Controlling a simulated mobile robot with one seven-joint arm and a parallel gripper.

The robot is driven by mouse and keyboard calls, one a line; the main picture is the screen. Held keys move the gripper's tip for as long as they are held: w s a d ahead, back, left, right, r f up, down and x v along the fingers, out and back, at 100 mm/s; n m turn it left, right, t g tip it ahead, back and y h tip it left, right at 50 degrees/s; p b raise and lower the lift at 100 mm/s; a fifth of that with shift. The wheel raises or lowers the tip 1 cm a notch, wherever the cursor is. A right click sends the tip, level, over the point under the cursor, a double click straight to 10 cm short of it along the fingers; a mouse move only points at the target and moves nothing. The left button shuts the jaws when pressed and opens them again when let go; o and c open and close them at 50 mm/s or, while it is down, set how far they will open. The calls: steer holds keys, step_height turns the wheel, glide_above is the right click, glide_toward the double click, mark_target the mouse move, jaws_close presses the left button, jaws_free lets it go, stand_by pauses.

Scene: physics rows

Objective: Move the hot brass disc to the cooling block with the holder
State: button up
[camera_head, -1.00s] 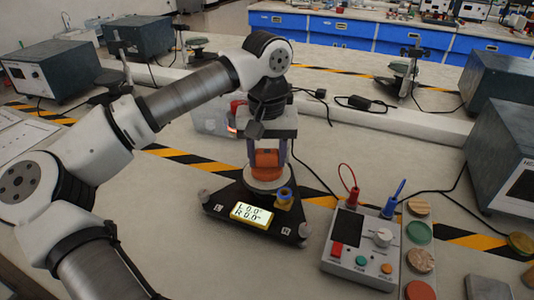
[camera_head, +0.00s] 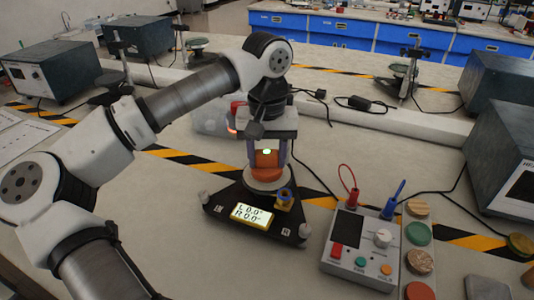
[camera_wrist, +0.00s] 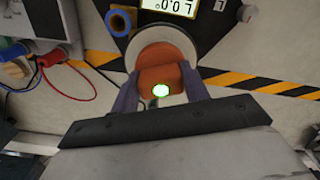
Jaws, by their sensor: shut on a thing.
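My gripper (camera_head: 268,150) points down at the middle of the bench and is shut on an orange block (camera_wrist: 172,80) with a lit green lamp. The fingers are on either side of the block, which is at a pale round plate (camera_head: 284,186) on a black triangular base. I cannot tell whether the block is the holder. A yellowish disc (camera_head: 520,243), which looks like the brass disc, lies at the right, apart from my gripper. A grey square block (camera_head: 487,289), possibly the cooling block, is at the lower right, partly cut off.
The base carries a lit display (camera_head: 252,214) and a blue-and-yellow ring (camera_head: 284,196). A control box (camera_head: 362,248) with red and blue plugs stands to its right. Several discs, one green (camera_head: 419,233), line its right side. Dark instrument boxes (camera_head: 505,150) and cables bound the bench.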

steer(key=shift+r, duration=0.45)
steer(key=shift+r+p, duration=0.55)
steer(key=shift+r, duration=0.05)
steer(key=shift+f, duration=0.1)
steer(key=shift+s+d+b, duration=0.15)
steer(key=shift+s+d, duration=0.35)
steer(key=shift+d, duration=0.35)
steer(key=shift+s+d+b, duration=0.1)
steer(key=shift+s+d, duration=0.45)
steer(key=shift+d, duration=0.3)
steer(key=shift+s+d+b, duration=0.15)
steer(key=shift+s+d, duration=0.35)
steer(key=shift+d, duration=0.35)
steer(key=s+d+f+b, duration=0.2)
steer(key=s+d, duration=0.1)
steer(key=d, duration=0.2)
steer(key=shift+s+f, duration=0.15)
